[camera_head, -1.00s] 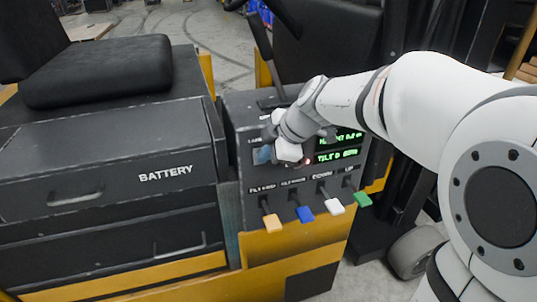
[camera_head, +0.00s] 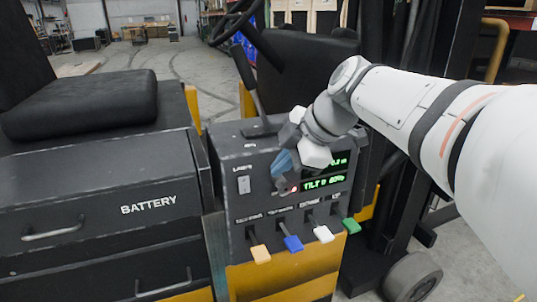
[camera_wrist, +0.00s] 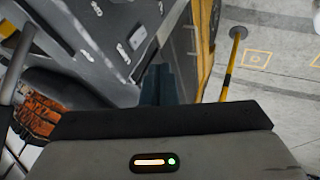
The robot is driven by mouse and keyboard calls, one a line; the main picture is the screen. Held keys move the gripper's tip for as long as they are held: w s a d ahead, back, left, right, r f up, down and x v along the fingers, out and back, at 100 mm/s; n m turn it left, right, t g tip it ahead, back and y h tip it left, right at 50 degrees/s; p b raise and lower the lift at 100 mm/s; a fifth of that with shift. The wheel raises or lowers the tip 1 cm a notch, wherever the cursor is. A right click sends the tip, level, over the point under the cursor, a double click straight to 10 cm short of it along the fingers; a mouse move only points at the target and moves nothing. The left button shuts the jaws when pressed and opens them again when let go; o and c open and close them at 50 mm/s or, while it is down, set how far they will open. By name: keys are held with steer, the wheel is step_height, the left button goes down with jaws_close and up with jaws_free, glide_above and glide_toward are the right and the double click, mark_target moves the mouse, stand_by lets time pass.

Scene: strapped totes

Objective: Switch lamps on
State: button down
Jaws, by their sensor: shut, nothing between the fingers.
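The lamp switch (camera_head: 243,184) is a small light plate on the left of the dark control panel (camera_head: 232,212), under a small label that looks like "LAMPS". Its rocker position is too small to read. My gripper (camera_head: 281,180) is shut and empty, its bluish-grey fingers pointing down in front of the panel, to the right of the switch and apart from it. My white wrist hides part of the green display (camera_head: 324,183).
Yellow, blue, white and green levers (camera_head: 291,244) stick out below the display. A small red light (camera_head: 294,188) glows beside my fingers. A battery box (camera_head: 110,205) and black seat (camera_head: 85,107) are at left. A steering wheel (camera_head: 232,25) stands behind; the mast is at right.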

mark_target(244, 185)
steer(key=shift+s+p, duration=0.1)
steer(key=shift+p, duration=1.05)
steer(key=shift+s+f+p, duration=0.15)
steer(key=shift+f+p, duration=0.6)
steer(key=shift+p, duration=0.05)
steer(key=w+a+f+p, duration=0.2)
steer(key=w+a+f, duration=0.4)
steer(key=w+f, duration=0.1)
steer(key=shift+f, duration=0.85)
